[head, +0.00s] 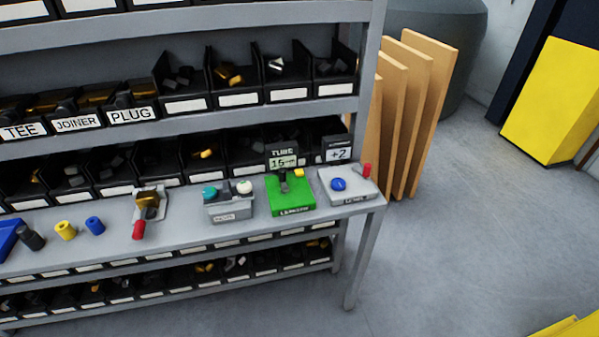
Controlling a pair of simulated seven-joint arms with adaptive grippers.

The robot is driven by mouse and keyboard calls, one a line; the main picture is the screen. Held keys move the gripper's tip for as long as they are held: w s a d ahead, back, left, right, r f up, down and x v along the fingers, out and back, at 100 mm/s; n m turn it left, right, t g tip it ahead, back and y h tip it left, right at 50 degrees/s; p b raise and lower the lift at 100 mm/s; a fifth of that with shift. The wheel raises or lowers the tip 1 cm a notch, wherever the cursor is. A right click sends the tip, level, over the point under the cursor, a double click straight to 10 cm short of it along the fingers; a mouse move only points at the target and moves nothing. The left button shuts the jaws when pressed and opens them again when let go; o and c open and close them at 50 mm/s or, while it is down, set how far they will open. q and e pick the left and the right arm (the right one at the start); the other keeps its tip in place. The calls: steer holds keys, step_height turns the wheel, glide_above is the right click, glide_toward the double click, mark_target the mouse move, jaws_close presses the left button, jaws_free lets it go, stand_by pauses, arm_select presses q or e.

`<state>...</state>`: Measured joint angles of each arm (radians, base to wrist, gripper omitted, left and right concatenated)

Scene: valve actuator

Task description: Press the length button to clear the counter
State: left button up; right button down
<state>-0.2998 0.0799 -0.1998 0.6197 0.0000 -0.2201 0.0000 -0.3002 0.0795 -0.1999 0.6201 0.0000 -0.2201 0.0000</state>
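A green box (289,205) stands on the grey bench ledge, right of the middle. It carries a dark upright part, a small yellow button (299,172) and a display (283,161) reading TUBE and what looks like 15 mm. Its front label is blurred and looks like LENGTH. To its right is a light grey box (352,192) with a blue round button (338,184), a red knob (367,171) and a display (339,154) showing +2. Its label is too small to read. Neither of my grippers is in the head view.
A grey box (229,211) with teal and white knobs stands left of the green box. Further left are a red-handled tool (140,228) and yellow (65,230) and blue (95,225) cylinders. Bin shelves rise behind; boards (426,110) lean right.

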arm_select(q)
steer(key=shift+c, duration=0.2)
stand_by(0.3)
jaws_close()
stand_by(1.4)
